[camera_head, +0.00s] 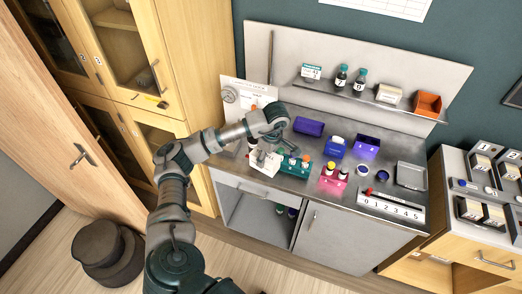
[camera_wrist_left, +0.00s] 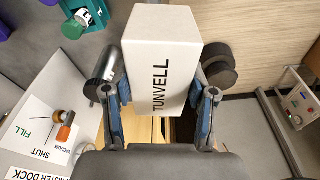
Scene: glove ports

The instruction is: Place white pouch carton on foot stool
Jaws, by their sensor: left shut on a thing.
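The white pouch carton (camera_head: 264,163) is a white box held above the front left of the steel counter. In the left wrist view the carton (camera_wrist_left: 160,60) fills the middle and reads "TUNVELL". My left gripper (camera_head: 266,148) is shut on it; in the left wrist view its blue-padded fingers (camera_wrist_left: 159,92) press on both sides. The foot stool (camera_head: 98,243) appears to be the dark, round, stepped piece on the floor at the lower left, well away from the carton. A dark round shape behind the right finger in the left wrist view (camera_wrist_left: 222,70) looks like it. My right gripper is not in view.
The counter (camera_head: 325,207) holds a teal rack (camera_head: 293,168), a pink rack (camera_head: 330,181), a purple bin (camera_head: 366,147) and a grey tray (camera_head: 411,176). An open wooden cabinet door (camera_head: 75,140) stands at the left. Bare floor lies around the stool.

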